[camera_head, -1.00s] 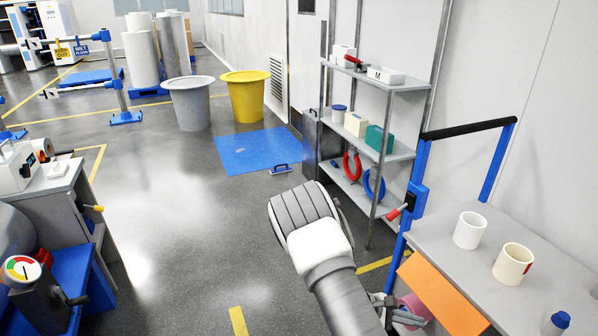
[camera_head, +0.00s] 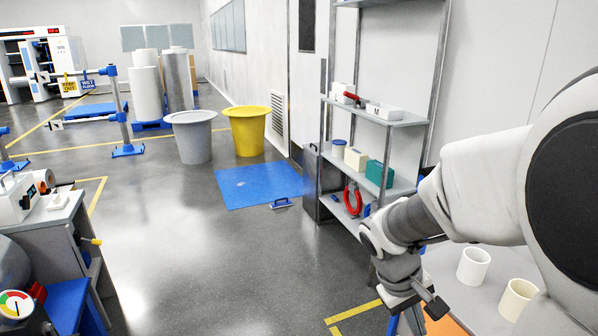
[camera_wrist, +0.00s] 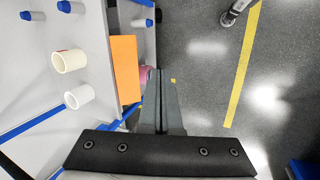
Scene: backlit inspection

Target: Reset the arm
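My arm reaches in from the right of the head view, and its wrist hangs down in front of the shelf rack and the bench. My gripper (camera_head: 418,318) points down at the lower edge of that view, with its tips partly cut off. In the wrist view, the two grey fingers of my gripper (camera_wrist: 161,75) lie side by side with only a thin line between them. They look shut, with nothing seen between them. Below them are the floor and the bench side.
A bench (camera_wrist: 95,30) with two cream cups (camera_wrist: 72,61) (camera_wrist: 79,96) stands beside my gripper, with an orange panel (camera_wrist: 125,70) at its edge. A shelf rack (camera_head: 405,120) is behind my arm. Open floor (camera_head: 230,260) lies left, before a blue mat (camera_head: 255,180).

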